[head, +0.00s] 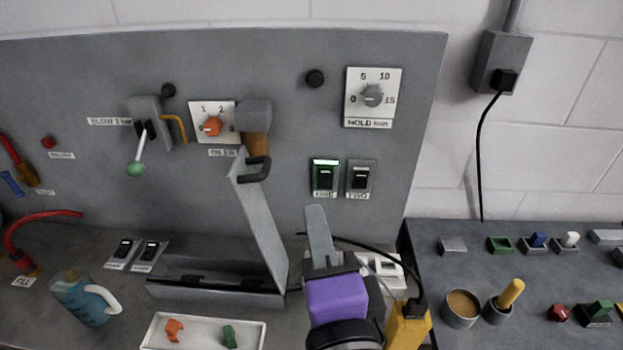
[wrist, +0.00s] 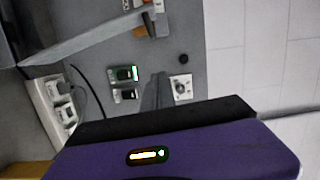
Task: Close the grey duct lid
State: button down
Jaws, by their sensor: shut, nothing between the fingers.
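The grey duct (head: 215,292) is a long low box on the bench, with its open inside partly showing. Its grey lid (head: 264,222) stands up steeply from the duct's right end, leaning a little left, with a dark handle (head: 256,170) near its top. In the wrist view the lid (wrist: 95,36) crosses the upper left. My gripper (head: 318,212) is to the right of the lid, with its fingers together and empty. A gap shows between them in the picture. The fingers also show in the wrist view (wrist: 156,82).
A white tray (head: 155,335) with orange and green pieces lies in front of the duct. A jug (head: 82,300) stands at left. Rocker switches (head: 325,178) and dials are on the panel behind. A black cable and a white socket block (head: 388,268) are right of my gripper.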

jog(key=w+a+m+p, duration=0.1)
jog(key=w+a, duration=0.4)
jog(key=w, duration=0.5)
jog(key=shift+w+a+f+p, duration=0.2)
jog(key=shift+f+p, duration=0.1)
jog(key=shift+p, duration=0.2)
jog(key=shift+a, duration=0.1)
